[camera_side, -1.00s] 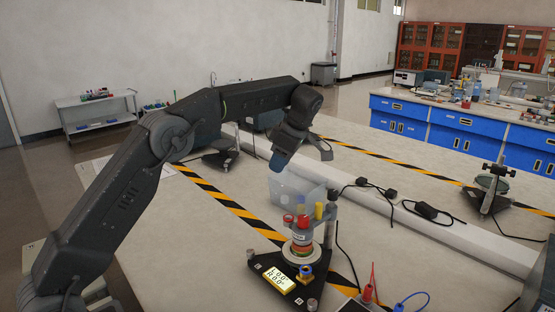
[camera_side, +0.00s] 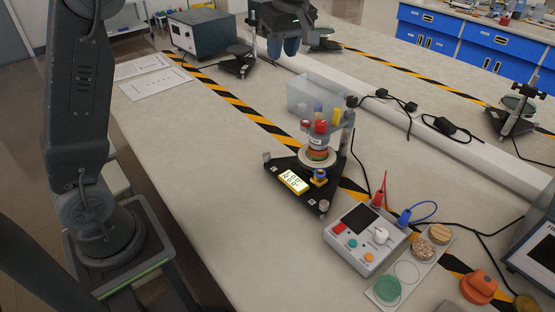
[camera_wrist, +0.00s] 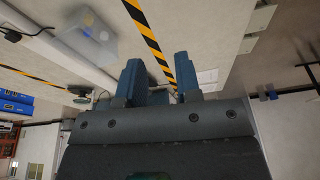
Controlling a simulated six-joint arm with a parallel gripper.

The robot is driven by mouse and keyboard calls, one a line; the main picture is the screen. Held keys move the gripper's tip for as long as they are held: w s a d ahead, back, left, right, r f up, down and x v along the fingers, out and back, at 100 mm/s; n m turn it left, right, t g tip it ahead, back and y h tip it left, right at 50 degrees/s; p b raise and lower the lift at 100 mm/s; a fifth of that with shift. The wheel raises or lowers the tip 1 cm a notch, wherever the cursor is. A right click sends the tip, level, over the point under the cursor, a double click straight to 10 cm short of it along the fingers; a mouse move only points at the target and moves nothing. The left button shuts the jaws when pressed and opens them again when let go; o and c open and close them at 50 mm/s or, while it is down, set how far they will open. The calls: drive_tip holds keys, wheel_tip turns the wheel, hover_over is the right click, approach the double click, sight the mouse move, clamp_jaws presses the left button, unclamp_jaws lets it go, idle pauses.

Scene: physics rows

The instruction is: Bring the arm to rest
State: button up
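My gripper (camera_side: 283,46) hangs near the top of the side view with its two blue fingers pointing down, above the far part of the bench. In the wrist view my gripper (camera_wrist: 158,82) shows its blue fingers apart with nothing between them. It is clear of the black triangular stand (camera_side: 318,185), which carries a round holder with several coloured-capped pieces and a lit display. My upper arm rises at the left edge of the side view, and its upper part runs out of the frame.
A clear bin (camera_side: 312,97) stands behind the stand; it also shows in the wrist view (camera_wrist: 88,42). A control box (camera_side: 366,238) and a sample tray (camera_side: 386,290) are at front right. A grey instrument (camera_side: 203,33) sits at the back. The left bench area is mostly clear.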

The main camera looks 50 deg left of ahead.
drive_tip(key=s+d+r+m+t+h, duration=0.1)
drive_tip(key=s+d+m+t, duration=0.25)
drive_tip(key=s+m, duration=0.65)
drive_tip(key=s+d+f+m+t+h, duration=0.1)
drive_tip(key=s+f+m, duration=0.2)
drive_tip(key=s, duration=0.4)
drive_tip(key=s+d+f+m+t+h, duration=0.1)
drive_tip(key=s+d+f+m, duration=0.1)
drive_tip(key=s, duration=0.6)
drive_tip(key=shift+d+f+m, duration=0.25)
drive_tip(key=shift+f+m, duration=0.55)
drive_tip(key=shift+f, duration=0.05)
